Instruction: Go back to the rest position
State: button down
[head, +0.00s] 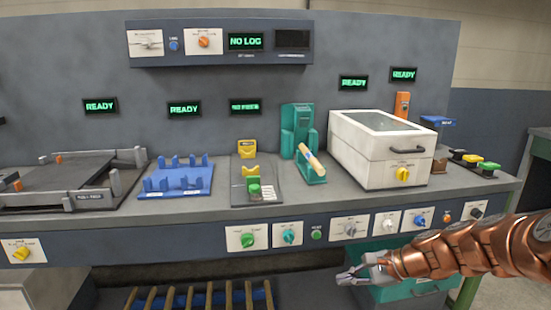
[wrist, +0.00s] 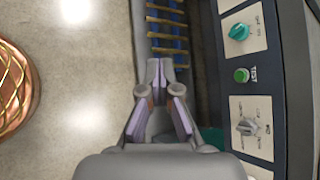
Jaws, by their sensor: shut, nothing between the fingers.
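My gripper (head: 352,277) is at the lower right of the head view, in front of the bench and below its row of knobs. My copper-coloured arm reaches in from the right. In the wrist view my gripper (wrist: 158,72) points along the bench front, with its fingertips together and nothing between them. It appears clear of the bench panel. No object is held.
The bench (head: 330,205) carries a white box (head: 380,150), a green stand holding a wooden piece (head: 312,160), a blue rack (head: 178,180) and a yellow-green fixture (head: 253,188). A slatted rack (head: 200,298) and a green bin (head: 410,290) sit below. Open floor (wrist: 80,90) lies left in the wrist view.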

jog(key=s+a+n+g+h, duration=0.2)
jog(key=s+a+n, duration=0.2)
jog(key=s, duration=0.4)
jog(key=s+a+n+g+h, duration=0.1)
jog(key=s+a+n+g, duration=0.25)
jog(key=s, duration=0.45)
jog(key=s+d+f+n+g+h, duration=0.1)
jog(key=s+d+n+h, duration=0.25)
jog(key=s, duration=0.65)
jog(key=s+d+n+g+h, duration=0.1)
jog(key=s+d+n+h, duration=0.3)
jog(key=s, duration=0.5)
notch_tip(320, 180, up, 20)
jog(key=t+p, duration=0.1)
jog(key=p, duration=1.7)
jog(key=shift+w+d+f+y, duration=0.15)
jog(key=shift+d+f+y, duration=0.1)
jog(key=shift+d+y, duration=0.15)
jog(key=c, duration=1.8)
grip_release()
jog(key=shift+c, duration=0.2)
